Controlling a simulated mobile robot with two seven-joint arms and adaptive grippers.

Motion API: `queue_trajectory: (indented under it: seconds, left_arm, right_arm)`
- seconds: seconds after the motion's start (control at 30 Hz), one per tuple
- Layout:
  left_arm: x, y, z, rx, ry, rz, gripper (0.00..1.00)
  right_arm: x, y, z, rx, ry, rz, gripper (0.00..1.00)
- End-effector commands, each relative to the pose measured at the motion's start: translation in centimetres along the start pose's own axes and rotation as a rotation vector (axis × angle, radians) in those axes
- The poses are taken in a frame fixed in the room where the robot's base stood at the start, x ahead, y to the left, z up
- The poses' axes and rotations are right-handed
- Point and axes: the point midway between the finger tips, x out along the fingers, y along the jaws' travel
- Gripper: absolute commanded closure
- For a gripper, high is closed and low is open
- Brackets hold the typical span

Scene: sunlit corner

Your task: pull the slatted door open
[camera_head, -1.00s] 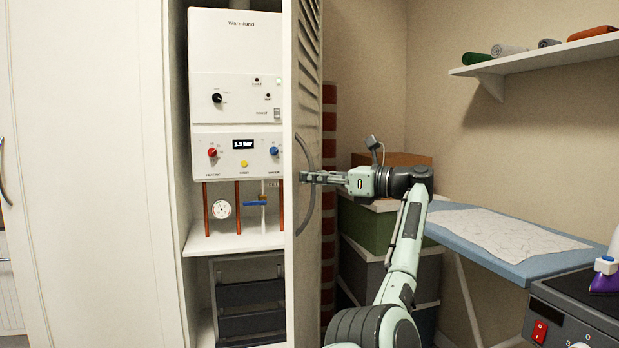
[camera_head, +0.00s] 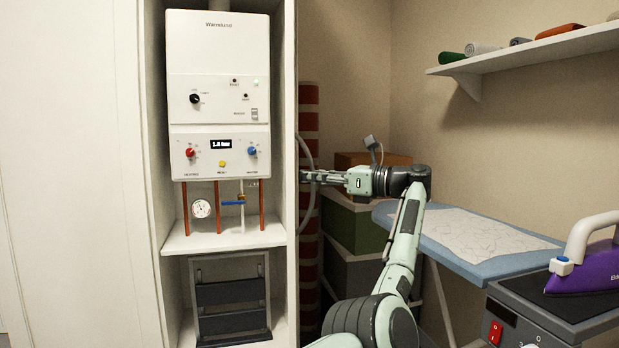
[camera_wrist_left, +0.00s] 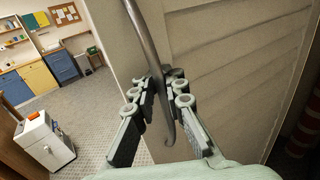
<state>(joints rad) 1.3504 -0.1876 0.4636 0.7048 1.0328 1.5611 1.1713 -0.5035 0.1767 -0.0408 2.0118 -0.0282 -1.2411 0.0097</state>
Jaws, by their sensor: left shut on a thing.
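The slatted door (camera_head: 291,150) stands swung out from the cabinet and shows almost edge-on in the head view. Its slatted face (camera_wrist_left: 235,60) fills the right of the left wrist view. The curved metal handle (camera_head: 312,205) shows beside the door edge. It also runs down between my fingers in the left wrist view (camera_wrist_left: 148,38). My left gripper (camera_head: 308,177) is shut on the handle, with fingers on both sides of it. My right gripper is in neither view.
The open cabinet holds a white boiler (camera_head: 218,90) with pipes and a folded dark step stool (camera_head: 231,295). An ironing board (camera_head: 400,222), stacked boxes (camera_head: 355,225) and a wall shelf (camera_head: 530,48) are at right. A purple iron (camera_head: 590,268) stands at the right edge.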

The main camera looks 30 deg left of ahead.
Motion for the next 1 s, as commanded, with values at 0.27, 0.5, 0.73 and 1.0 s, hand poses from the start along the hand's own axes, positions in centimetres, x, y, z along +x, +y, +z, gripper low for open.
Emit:
queue_trajectory:
  seconds: [0.27,0.5,0.73,1.0]
  left_arm:
    - [-0.2,0.1,-0.5,0.005,0.007,0.005,1.00]
    - [-0.2,0.1,-0.4,0.004,0.006,0.003,0.79]
    - [-0.2,0.1,-0.2,0.002,0.004,0.002,0.79]
    - [-4.0,0.0,-0.1,0.004,0.003,-0.002,0.79]
  right_arm:
    - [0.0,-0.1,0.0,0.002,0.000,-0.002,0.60]
    - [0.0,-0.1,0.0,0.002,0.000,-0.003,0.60]
    - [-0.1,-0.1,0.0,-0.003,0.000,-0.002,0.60]
    - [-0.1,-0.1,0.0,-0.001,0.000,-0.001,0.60]
